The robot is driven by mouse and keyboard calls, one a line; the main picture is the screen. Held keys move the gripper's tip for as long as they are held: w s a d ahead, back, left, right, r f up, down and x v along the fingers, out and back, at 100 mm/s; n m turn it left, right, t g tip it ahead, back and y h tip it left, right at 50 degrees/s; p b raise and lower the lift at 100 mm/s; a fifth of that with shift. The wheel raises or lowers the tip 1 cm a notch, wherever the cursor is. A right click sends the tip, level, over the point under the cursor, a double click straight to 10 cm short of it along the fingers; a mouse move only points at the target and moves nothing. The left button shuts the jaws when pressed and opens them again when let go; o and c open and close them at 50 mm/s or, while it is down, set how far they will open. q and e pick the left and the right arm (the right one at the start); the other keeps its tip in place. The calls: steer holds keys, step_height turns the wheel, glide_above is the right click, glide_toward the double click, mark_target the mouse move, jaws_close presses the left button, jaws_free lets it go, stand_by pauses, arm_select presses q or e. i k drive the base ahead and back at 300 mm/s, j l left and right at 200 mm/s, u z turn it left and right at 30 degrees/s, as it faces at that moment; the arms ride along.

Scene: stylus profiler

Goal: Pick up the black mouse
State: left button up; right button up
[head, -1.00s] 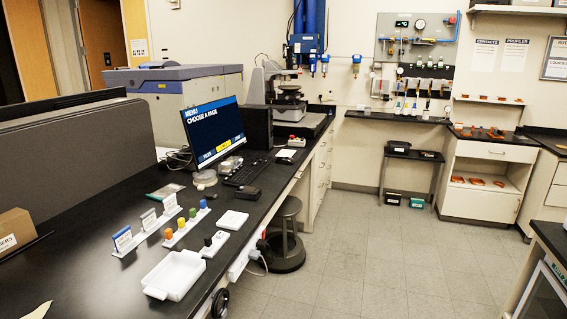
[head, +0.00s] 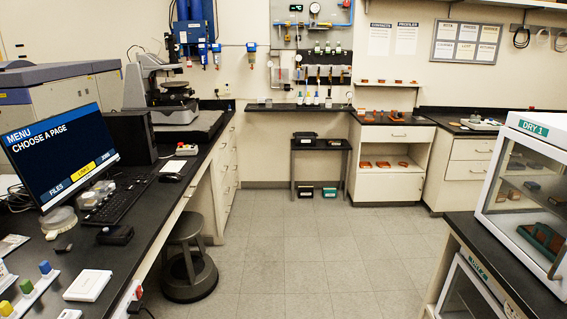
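A small dark, low object (head: 171,178) lies on the black bench just beyond the far end of the black keyboard (head: 118,198), beside a white sheet (head: 173,166). A larger black object (head: 115,235) with a boxier shape lies near the bench's front edge, at the keyboard's near end. A small dark piece (head: 64,246) lies left of it. I cannot tell for certain which of these is the black mouse. Neither of my grippers is in view.
A monitor (head: 58,152) stands behind the keyboard. A grey stool (head: 188,262) stands against the bench front. A white cabinet marked DRY 1 (head: 528,127) stands on a black-topped bench at right. The grey tiled floor (head: 300,250) between the benches is clear.

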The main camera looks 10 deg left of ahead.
mark_target(172, 177)
steer(key=i, duration=1)
steer(key=i+l+u, duration=0.1)
steer(key=i, duration=0.9)
